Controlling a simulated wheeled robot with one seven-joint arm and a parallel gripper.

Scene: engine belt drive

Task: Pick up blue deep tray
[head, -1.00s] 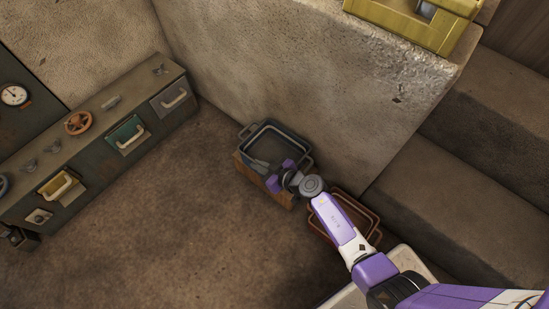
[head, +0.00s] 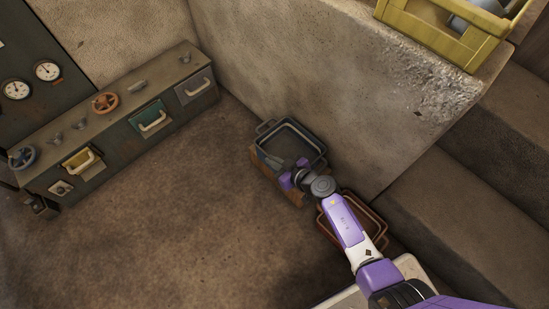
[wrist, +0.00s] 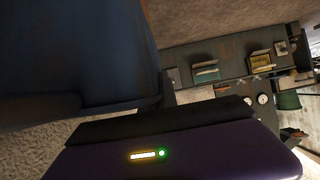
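The blue deep tray (head: 318,144) sits at the foot of the concrete wall, on a brown wooden support. It has a dark blue-grey rim and a handle at its far left end. My gripper (head: 294,174) is at the tray's near side, with its purple parts overlapping the near rim in the head view. In the wrist view, the blue tray wall (wrist: 110,50) fills the upper left, close to the purple gripper body. Both fingertips are not clearly seen, so I cannot tell whether they touch or grip the tray.
A rust-red tray (head: 376,232) lies under my arm, right of the blue tray. A yellow crate (head: 462,42) stands on the ledge above. A cabinet (head: 110,125) with coloured drawers lines the left wall. The floor (head: 180,220) between is clear.

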